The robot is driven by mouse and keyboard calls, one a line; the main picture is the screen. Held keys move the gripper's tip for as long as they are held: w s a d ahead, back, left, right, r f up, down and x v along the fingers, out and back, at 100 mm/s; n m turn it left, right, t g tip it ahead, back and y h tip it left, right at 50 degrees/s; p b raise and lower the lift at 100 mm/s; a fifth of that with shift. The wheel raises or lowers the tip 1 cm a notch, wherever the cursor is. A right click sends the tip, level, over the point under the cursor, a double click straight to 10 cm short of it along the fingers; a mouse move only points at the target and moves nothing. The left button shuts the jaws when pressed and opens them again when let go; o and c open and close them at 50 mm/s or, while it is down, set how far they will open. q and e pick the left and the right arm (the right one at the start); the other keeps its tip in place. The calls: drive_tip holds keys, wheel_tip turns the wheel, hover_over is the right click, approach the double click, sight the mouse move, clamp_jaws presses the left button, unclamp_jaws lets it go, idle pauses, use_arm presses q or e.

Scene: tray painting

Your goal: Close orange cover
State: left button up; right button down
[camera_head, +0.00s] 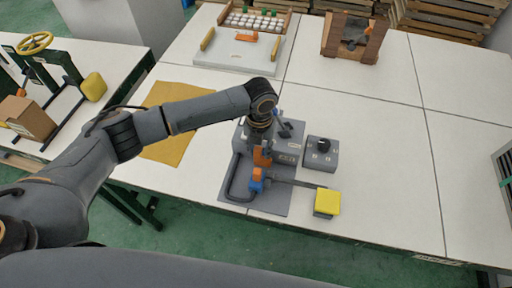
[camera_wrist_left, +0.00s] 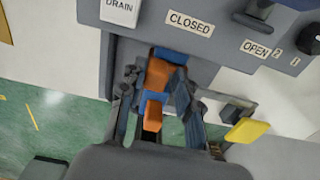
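The orange cover (camera_head: 262,157) is on a grey device (camera_head: 290,151) at the table's front edge, with blue parts beside it. In the left wrist view the orange cover (camera_wrist_left: 158,78) lies between my left gripper's two fingers (camera_wrist_left: 157,95), below a plate marked CLOSED (camera_wrist_left: 189,23). The fingers are apart, with gaps visible on both sides of the orange and blue parts. In the head view my left gripper (camera_head: 262,138) points down onto the device, and the wrist partly hides it. Whether a finger touches the cover, I cannot tell. My right gripper is not in view.
A yellow block (camera_head: 327,202) on a dark lever stands right of the device, at the table edge. A small box with a black knob (camera_head: 323,145) is beside the device. A yellow cloth (camera_head: 170,148) lies left. The table's right side is clear.

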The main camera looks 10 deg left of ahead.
use_arm(q)
drive_tip(key=shift+o, duration=0.3)
drive_tip(key=shift+d, duration=0.15)
drive_tip(key=shift+r, duration=0.3)
wheel_tip(320, 180, up, 12)
drive_tip(key=shift+f, duration=0.25)
